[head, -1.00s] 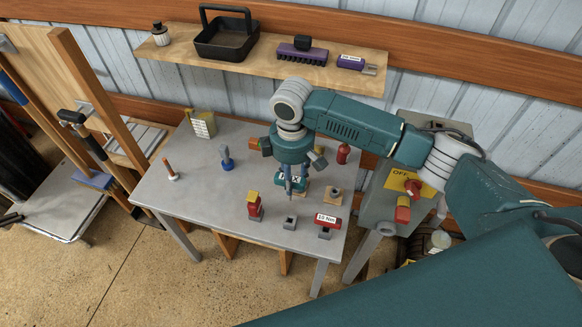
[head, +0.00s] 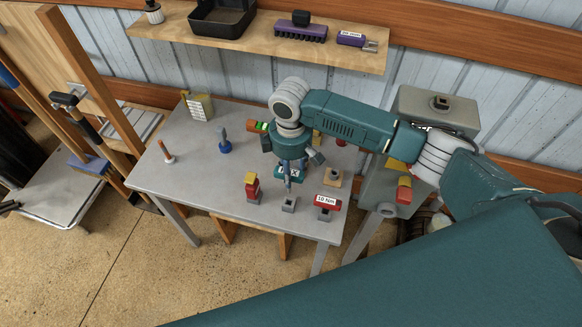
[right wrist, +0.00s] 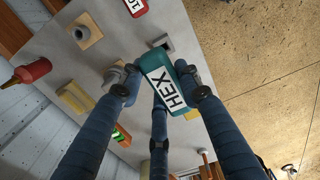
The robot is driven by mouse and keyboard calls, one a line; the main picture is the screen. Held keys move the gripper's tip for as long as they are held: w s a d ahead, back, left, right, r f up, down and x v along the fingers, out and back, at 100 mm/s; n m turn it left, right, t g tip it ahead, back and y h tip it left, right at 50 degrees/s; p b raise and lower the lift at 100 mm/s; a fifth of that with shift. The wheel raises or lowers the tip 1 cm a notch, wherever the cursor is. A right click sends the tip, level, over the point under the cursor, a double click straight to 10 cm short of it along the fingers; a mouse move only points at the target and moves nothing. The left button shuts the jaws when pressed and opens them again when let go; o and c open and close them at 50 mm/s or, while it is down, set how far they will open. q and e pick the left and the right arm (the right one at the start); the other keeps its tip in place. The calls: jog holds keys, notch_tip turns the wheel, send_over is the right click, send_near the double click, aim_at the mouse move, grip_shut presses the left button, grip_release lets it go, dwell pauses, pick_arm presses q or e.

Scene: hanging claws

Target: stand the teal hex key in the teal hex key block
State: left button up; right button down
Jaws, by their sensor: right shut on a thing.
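The teal hex key (head: 288,172) has a white HEX label. It also shows in the right wrist view (right wrist: 182,68), between the blue fingers. My right gripper (head: 290,180) is shut on it and holds it over the front part of the grey table. A small grey block with a dark opening (head: 289,204) stands just in front of and below the gripper; it looks empty. In the right wrist view this block (right wrist: 163,42) is just beyond the hex key. It shows no teal, so I cannot confirm it is the hex key block. My left gripper is out of view.
A red 10 Nm piece (head: 327,202) stands right of the grey block, and a red piece with a yellow top (head: 252,188) stands left. A wooden block with a hole (head: 333,178) is behind right. The table's (head: 205,190) left front is clear.

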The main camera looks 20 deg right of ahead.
jog(key=shift+f+b, duration=1.15)
jog(key=shift+f, duration=1.6)
jog(key=shift+p, duration=0.45)
jog(key=shift+p, duration=0.4)
jog(key=shift+f, duration=0.15)
jog(key=shift+f+b, duration=1.4)
jog(key=shift+f, duration=1)
jog(key=c, duration=1.2)
grip_release()
jog(key=shift+o, duration=0.2)
